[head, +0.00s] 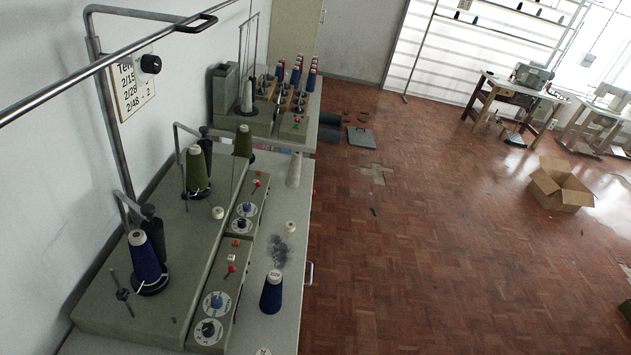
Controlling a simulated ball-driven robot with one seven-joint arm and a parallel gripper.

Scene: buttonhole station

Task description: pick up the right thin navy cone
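A navy cone (271,293) with a pale top stands upright on the near right part of the table (278,335), close to its right edge. Another navy-blue cone (145,260) with a white top sits on the machine (130,310) to its left, with a dark cone (154,238) just behind it. More small blue cones (297,76) stand in a group at the far station. I cannot tell by thickness which is the thin one; the near table cone is the rightmost of the two near navy ones. My gripper is not in view.
Olive cones (196,172) stand on the machine, and a pale cone (293,170) stands on the table's far right. A metal rail (90,75) crosses the upper left. The parquet floor (440,240) to the right is mostly clear; an open cardboard box (562,186) stands farther right.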

